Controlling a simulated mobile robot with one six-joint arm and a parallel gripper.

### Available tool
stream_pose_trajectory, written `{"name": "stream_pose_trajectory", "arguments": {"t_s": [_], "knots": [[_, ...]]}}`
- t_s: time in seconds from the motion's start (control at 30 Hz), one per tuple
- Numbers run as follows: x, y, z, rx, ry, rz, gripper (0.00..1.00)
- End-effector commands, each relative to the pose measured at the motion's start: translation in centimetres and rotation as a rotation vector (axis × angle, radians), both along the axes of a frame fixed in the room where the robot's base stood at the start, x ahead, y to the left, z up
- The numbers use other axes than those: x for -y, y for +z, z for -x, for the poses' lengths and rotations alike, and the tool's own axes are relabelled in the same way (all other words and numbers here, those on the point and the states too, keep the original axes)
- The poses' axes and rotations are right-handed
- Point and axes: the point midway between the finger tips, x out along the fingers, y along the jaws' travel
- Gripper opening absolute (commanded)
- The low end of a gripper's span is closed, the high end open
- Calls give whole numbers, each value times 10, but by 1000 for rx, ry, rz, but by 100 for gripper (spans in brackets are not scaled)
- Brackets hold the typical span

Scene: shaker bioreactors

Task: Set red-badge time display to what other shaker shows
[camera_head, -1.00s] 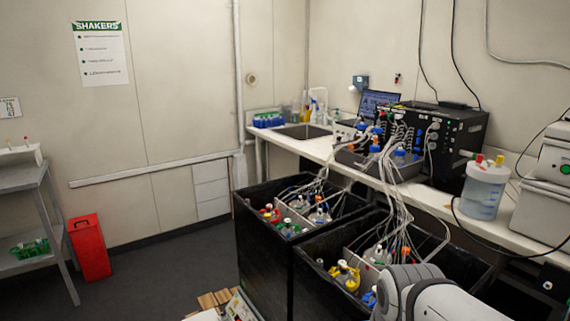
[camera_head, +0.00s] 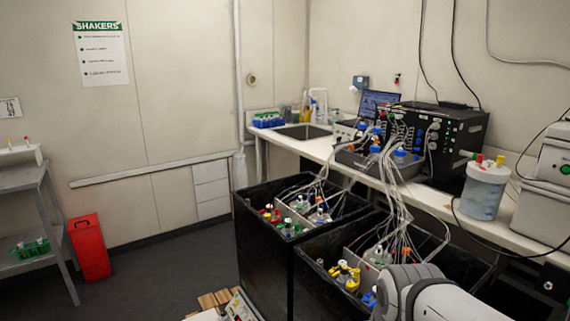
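Two black open-topped boxes stand side by side in front of the bench, a left one (camera_head: 263,252) and a right one (camera_head: 317,292). Both hold several bottles with coloured caps and tubes, and look like the shakers. A small panel with a green patch (camera_head: 240,308) shows at the bottom edge, partly cut off. No time display and no red badge can be made out; any on the hidden box faces are out of sight. My pale grey arm covers the lower right. My gripper is not visible.
A white bench (camera_head: 437,203) behind the boxes carries a laptop (camera_head: 378,103), a black instrument rack (camera_head: 455,150) and a clear container (camera_head: 484,192). Tubes and cables hang from the bench into the boxes. A red bin (camera_head: 90,248) and a grey shelf (camera_head: 22,178) stand left. The dark floor (camera_head: 160,280) between is open.

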Motion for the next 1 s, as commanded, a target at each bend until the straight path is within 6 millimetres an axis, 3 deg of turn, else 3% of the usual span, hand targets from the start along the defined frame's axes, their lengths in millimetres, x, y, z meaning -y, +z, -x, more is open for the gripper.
{"name": "stream_pose_trajectory", "arguments": {"t_s": [0.33,1.0], "knots": [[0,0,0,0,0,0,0],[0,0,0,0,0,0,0]]}}
